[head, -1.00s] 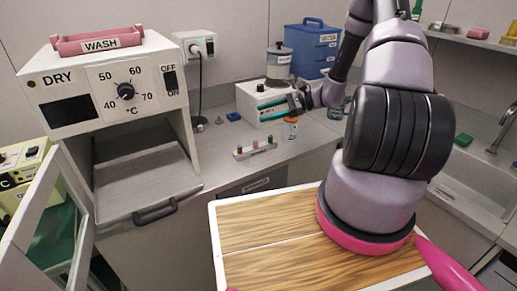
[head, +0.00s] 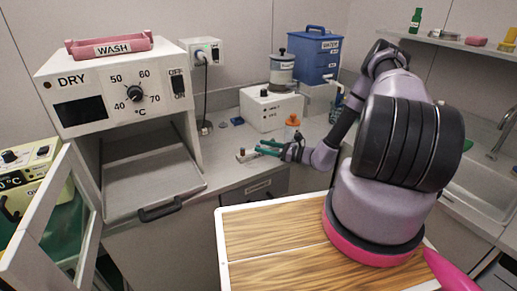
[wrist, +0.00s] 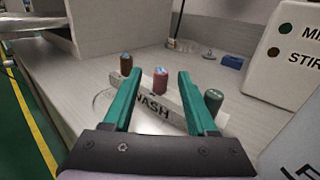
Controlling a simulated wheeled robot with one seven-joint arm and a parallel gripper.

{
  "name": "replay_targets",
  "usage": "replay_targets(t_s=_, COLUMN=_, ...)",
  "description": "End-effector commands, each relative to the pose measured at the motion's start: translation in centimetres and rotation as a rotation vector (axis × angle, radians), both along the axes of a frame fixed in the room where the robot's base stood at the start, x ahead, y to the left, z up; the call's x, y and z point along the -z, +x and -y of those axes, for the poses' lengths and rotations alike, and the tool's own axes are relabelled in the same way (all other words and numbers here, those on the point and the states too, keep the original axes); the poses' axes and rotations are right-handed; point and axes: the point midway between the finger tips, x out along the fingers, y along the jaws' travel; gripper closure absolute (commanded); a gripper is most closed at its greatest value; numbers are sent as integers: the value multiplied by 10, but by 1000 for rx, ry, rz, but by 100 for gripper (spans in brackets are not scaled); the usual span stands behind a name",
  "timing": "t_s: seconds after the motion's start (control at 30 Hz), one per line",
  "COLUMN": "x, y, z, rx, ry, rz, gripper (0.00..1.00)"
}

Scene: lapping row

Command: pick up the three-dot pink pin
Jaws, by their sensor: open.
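A small white rack labelled WASH (wrist: 150,105) stands on the counter with three pins in it. The middle pin (wrist: 160,79) is pinkish-red with a pale blue top; I cannot make out its dots. A brown pin (wrist: 126,64) stands left of it and a dark green pin (wrist: 213,100) right of it, partly behind my right finger. My gripper (wrist: 160,73) is open, its teal fingers pointing at the rack, with the pinkish-red pin seen between the tips. In the head view my gripper (head: 269,147) is just right of the rack (head: 245,158), which it partly hides.
An orange-capped bottle (head: 293,122) stands behind my gripper. A white stirrer box (head: 270,108) is at the back of the counter. The drying oven (head: 120,90) stands left, its tray open. A small blue item (head: 237,121) lies behind the rack.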

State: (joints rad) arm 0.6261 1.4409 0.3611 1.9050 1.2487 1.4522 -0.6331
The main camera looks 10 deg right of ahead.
Motion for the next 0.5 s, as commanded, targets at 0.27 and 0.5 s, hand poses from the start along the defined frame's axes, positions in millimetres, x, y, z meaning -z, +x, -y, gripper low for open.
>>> replay_targets(t_s=0.27, x=-1, y=14, z=-19, rx=-3, ry=0, rz=1, gripper=42)
replay_targets(t_s=0.5, x=-2, y=32, z=-44, rx=-2, ry=-3, rz=1, gripper=42)
